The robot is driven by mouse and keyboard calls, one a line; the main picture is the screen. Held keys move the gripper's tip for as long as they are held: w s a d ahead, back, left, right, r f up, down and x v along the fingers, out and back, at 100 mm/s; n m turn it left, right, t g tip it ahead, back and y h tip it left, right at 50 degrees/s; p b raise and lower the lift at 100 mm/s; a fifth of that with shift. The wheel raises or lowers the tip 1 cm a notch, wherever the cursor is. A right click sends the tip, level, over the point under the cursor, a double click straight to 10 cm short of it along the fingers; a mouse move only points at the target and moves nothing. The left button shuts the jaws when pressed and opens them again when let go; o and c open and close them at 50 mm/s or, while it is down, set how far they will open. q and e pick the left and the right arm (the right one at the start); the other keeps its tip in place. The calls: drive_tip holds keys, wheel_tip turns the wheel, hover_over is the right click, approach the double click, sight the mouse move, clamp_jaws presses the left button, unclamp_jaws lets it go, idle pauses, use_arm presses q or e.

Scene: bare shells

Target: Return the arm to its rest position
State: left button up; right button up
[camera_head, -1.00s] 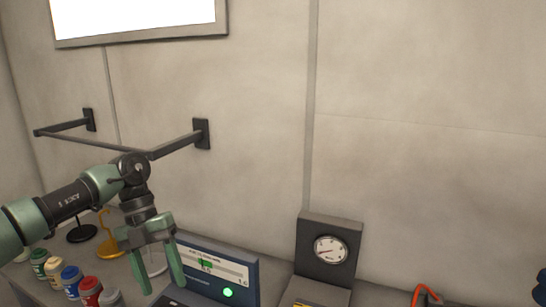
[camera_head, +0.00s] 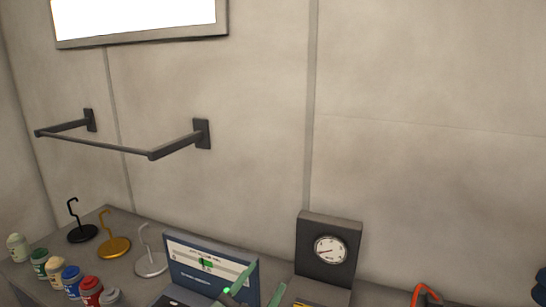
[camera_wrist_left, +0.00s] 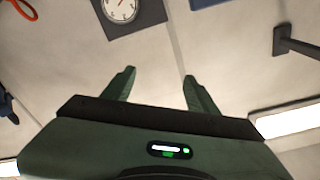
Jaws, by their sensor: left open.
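My left gripper (camera_head: 268,274) shows at the bottom of the head view, in front of the blue panel's right edge. Only its green fingers show there; the rest of the arm is below the frame. In the left wrist view, the two fingers of this gripper (camera_wrist_left: 159,75) are spread apart with nothing between them. The wall lies beyond them. My right gripper is in neither view.
Black (camera_head: 82,232), gold (camera_head: 114,246) and silver (camera_head: 151,264) hook stands and several jars (camera_head: 71,280) stand left. A blue panel (camera_head: 210,272) and a gauge box (camera_head: 329,247) stand right of them. A dark rail (camera_head: 95,145) juts from the wall.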

use_arm(q)
drive_tip(key=s+a+f+n+g+y, duration=0.3)
drive_tip(key=s+a+f, duration=0.2)
drive_tip(key=a+f, duration=0.15)
drive_tip(key=s+a+f+n+g+y, duration=0.25)
drive_tip(key=s+a+f, duration=0.2)
drive_tip(key=f, duration=0.35)
drive_tip(key=s+a+f+n+g+y, duration=0.15)
drive_tip(key=s+a+f+g, duration=0.25)
drive_tip(key=s, duration=0.5)
drive_tip(key=s+a+f+n+g+y, duration=0.1)
drive_tip(key=s+a+f+n+g, duration=0.25)
drive_tip(key=s, duration=0.65)
wheel_tip(320, 180, down, 33)
drive_tip(key=s+m+g+b, duration=0.2)
drive_tip(key=s+b, duration=0.1)
drive_tip(key=b, duration=0.3)
drive_tip(key=s+a+f+b, duration=0.1)
drive_tip(key=s+f+b, duration=0.1)
drive_tip(key=s+f, duration=0.6)
drive_tip(key=s+a+f+b, duration=0.1)
drive_tip(key=s+f+b, duration=0.1)
drive_tip(key=s+f, duration=0.6)
wheel_tip(320, 180, down, 5)
drive_tip(key=shift+a+r+g, duration=0.2)
drive_tip(key=shift+a+g, duration=0.15)
drive_tip(key=shift+g, duration=0.05)
